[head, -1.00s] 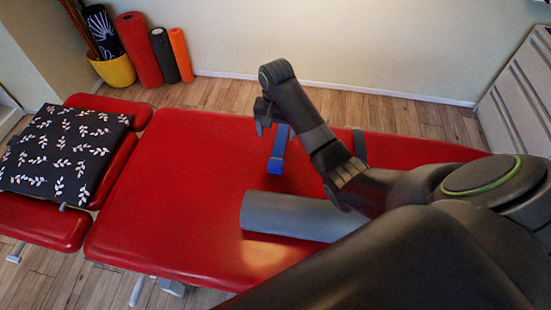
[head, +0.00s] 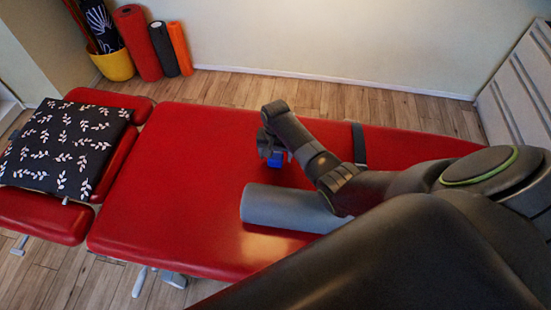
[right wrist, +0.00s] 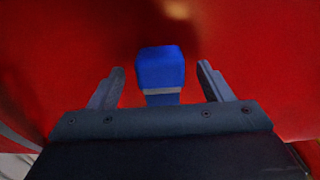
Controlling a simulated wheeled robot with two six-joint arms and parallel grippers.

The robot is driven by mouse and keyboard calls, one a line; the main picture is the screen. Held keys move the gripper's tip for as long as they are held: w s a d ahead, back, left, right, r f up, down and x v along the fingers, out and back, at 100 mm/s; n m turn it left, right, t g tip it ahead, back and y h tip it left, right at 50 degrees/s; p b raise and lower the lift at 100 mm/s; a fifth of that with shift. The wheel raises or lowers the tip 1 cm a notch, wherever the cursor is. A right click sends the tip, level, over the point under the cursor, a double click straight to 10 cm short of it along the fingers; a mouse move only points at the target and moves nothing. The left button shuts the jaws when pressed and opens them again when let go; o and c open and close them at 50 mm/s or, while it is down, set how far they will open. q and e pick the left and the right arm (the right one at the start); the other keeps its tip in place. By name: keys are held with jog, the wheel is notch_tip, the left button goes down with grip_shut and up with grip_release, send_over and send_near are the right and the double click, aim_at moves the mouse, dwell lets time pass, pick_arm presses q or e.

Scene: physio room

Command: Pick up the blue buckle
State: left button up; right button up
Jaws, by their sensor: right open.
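The blue buckle (head: 275,159) shows just below my right gripper (head: 270,150) in the head view, over the red treatment table (head: 190,150). In the right wrist view the blue buckle (right wrist: 160,66) is a rounded block with a grey band at its near end. It sits between my two open fingers, with a visible gap on each side. Nothing is held. The gripper and forearm hide part of the buckle and its strap in the head view. My left gripper is not in view.
A grey bolster (head: 285,208) lies on the table close in front of the buckle, partly under my right arm. A dark strap (head: 359,145) crosses the table to the right. A dark leaf-patterned cushion (head: 65,148) lies at the left. The table's left middle is clear.

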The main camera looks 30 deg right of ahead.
jog(key=shift+f, duration=0.8)
jog(key=c, duration=1.1)
jog(key=shift+r, duration=0.1)
